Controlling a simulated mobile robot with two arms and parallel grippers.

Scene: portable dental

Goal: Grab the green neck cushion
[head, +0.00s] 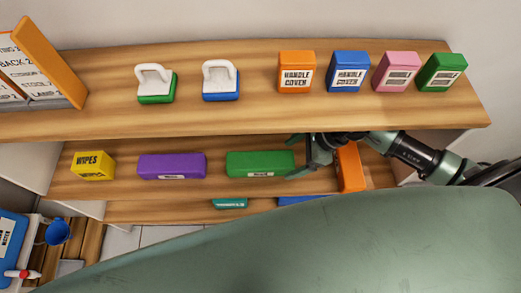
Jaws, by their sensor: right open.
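The green neck cushion (258,161) is a long green block with a small white label on its front. It lies on the middle shelf, between a purple block and an orange one. My right gripper (291,157) comes in from the right and is open at the cushion's right end. One finger shows behind that end and the other in front of it. I cannot tell whether the fingers touch the cushion. My left gripper is not in view.
On the middle shelf are a purple block (172,165), a yellow wipes box (93,165) and an orange block (350,168) beside my gripper. The upper shelf (220,117) overhangs closely, holding several cover boxes and two white-handled items. A lower shelf (150,212) shows below.

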